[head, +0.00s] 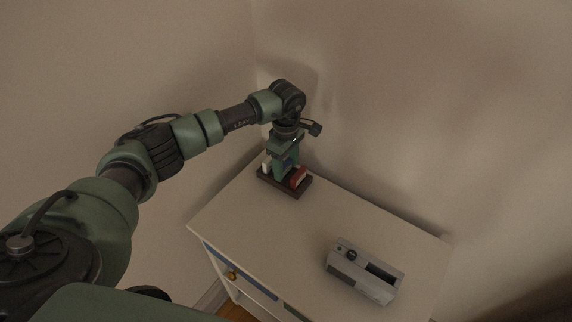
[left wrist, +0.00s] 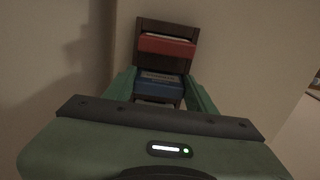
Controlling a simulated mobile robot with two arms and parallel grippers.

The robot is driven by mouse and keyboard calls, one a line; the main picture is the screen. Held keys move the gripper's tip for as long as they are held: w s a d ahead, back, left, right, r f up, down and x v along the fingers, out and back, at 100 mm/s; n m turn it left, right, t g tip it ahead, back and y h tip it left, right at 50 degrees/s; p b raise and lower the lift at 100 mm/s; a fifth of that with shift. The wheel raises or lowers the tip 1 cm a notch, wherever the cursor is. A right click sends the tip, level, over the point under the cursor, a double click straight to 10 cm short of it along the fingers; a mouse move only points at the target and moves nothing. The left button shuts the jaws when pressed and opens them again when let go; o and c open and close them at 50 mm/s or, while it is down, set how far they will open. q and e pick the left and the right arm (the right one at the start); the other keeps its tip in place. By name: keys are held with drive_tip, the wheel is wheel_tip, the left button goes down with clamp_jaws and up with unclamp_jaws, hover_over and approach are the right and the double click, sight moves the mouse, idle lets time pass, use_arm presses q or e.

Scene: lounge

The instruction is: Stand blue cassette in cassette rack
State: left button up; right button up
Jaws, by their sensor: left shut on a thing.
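The dark brown cassette rack (head: 267,182) stands on the white cabinet near the wall corner; it also shows in the left wrist view (left wrist: 152,25). A red cassette (head: 299,177) stands in it at the right. My left gripper (head: 284,172) points down over the rack's middle, shut on the blue cassette (left wrist: 160,85). In the head view the fingers hide most of the blue cassette. It is upright between the red cassette and a white one (head: 266,166). Whether its lower edge touches the rack's base is hidden. My right gripper is out of view.
The white cabinet top (head: 262,235) is clear in front of the rack. A grey cassette player (head: 350,270) lies at the front right. Walls rise close behind and to the left of the rack.

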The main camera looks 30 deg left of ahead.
sight(286, 165)
use_arm(q)
drive_tip(key=shift+f, duration=0.1)
drive_tip(key=o, duration=1.5)
drive_tip(key=shift+c, duration=0.2)
drive_tip(key=shift+r+b, duration=0.7)
drive_tip(key=shift+r, duration=3.25)
